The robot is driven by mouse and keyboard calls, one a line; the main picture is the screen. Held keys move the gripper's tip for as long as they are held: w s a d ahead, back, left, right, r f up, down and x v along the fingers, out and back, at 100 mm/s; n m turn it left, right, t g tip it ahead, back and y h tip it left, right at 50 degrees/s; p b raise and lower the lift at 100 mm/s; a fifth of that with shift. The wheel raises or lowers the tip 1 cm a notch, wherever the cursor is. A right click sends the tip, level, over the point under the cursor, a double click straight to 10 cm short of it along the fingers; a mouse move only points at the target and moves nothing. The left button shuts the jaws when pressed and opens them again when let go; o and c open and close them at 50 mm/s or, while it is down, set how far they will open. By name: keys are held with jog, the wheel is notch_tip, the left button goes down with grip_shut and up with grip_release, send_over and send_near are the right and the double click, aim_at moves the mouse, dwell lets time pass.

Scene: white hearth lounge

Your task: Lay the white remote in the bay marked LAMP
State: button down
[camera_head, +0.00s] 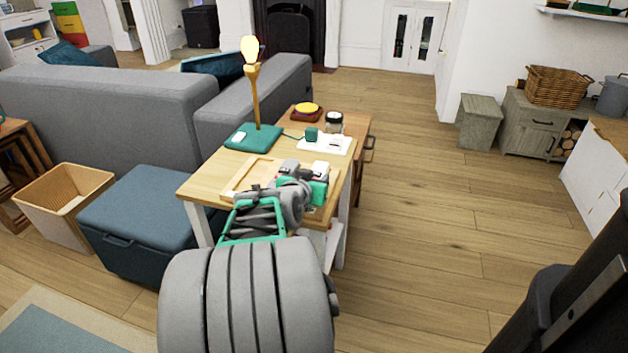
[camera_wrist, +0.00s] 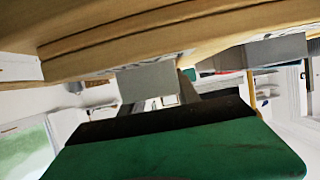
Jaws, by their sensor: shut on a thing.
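My gripper (camera_head: 316,188) is low over the near right part of the wooden table (camera_head: 205,187), beside a shallow light-wood tray (camera_head: 240,178). In the wrist view a green-and-black part of my gripper fills the bottom. A pale block, seemingly the white remote (camera_wrist: 145,82), shows just beyond it, close under a wooden edge (camera_wrist: 130,35). My gripper is shut on it, but the grasp itself is mostly hidden. The tray's bays are largely covered by my arm, and no LAMP marking can be read. Dark marks on the wood in the wrist view are too cut off to read.
A lit lamp (camera_head: 255,85) stands on a teal base with a small white item (camera_head: 238,137). A blue chest (camera_head: 140,205) stands left; floor at right is clear.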

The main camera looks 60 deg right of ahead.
jog(key=shift+f, duration=0.45)
jog(key=shift+s+a+f+b, duration=0.1)
jog(key=shift+a+f+b, duration=0.15)
jog(key=shift+f+b, duration=0.25)
jog(key=shift+f, duration=0.15)
jog(key=c, duration=0.9)
grip_release()
jog(key=shift+c, duration=0.2)
jog(key=shift+o, duration=0.6)
jog(key=r+p, duration=1)
jog(key=r, duration=0.1)
jog(key=shift+d+r, duration=0.1)
jog(key=shift+d, duration=0.1)
jog(key=w+a+r+n+t+y+p, duration=0.1)
jog(key=w+a+r+n+t+p, duration=0.1)
jog(key=w+a, duration=0.4)
jog(key=w+a+r+n+t+y+p, duration=0.2)
jog(key=w+a+n+t+p, duration=0.1)
jog(key=w+a+p, duration=0.2)
jog(key=w+a+r+n+t+y+p, duration=0.1)
jog(key=w+a+r+n+t+p, duration=0.1)
jog(key=w+a, duration=0.6)
jog(key=shift+w+a+r+n+t+p, duration=0.2)
jog(key=shift+w+a+n+t+p, duration=0.3)
jog(key=shift+w+p, duration=0.55)
